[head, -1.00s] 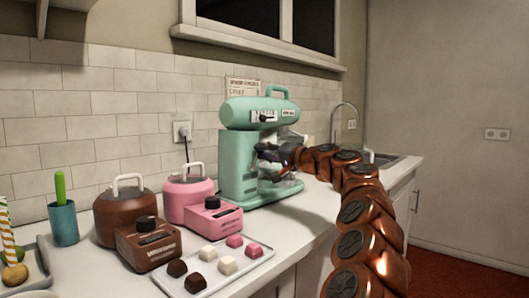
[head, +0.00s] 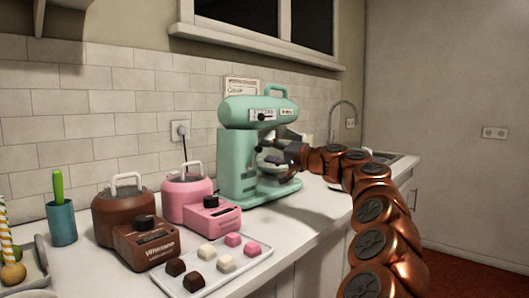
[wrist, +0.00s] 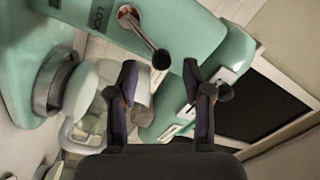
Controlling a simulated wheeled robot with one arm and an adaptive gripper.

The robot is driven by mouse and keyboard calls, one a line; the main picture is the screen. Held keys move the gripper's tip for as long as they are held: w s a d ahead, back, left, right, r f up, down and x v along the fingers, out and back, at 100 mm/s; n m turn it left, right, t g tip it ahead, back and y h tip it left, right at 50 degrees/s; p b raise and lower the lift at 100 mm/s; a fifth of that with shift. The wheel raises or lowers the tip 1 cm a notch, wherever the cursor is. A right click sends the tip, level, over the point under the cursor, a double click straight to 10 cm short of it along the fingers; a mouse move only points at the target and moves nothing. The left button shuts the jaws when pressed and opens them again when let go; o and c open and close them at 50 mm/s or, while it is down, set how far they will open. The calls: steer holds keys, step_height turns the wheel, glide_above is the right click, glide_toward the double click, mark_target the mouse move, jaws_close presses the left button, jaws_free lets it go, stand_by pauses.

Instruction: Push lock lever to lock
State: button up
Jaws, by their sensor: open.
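A mint-green stand mixer (head: 236,160) stands on the counter. In the wrist view, a metal lever (wrist: 145,34) with a dark ball knob hangs from its round pivot on the mint body, beside lettering that appears to read LOCK. My gripper (wrist: 160,76) is open and empty. Its two purple fingers lie either side of the knob in the picture, with the knob just beyond the tips; I see no contact. In the head view my gripper (head: 273,152) is under the mixer head at its front right. The lever cannot be made out clearly there.
A brown appliance (head: 122,212) and a pink one (head: 186,192) stand left of the mixer. A tray of chocolates (head: 193,284) lies at the counter front. A sink (head: 383,157) is to the right, and the tiled wall (head: 90,108) is behind.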

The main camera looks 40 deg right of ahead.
steer(key=v, duration=0.9)
steer(key=shift+s, duration=0.15)
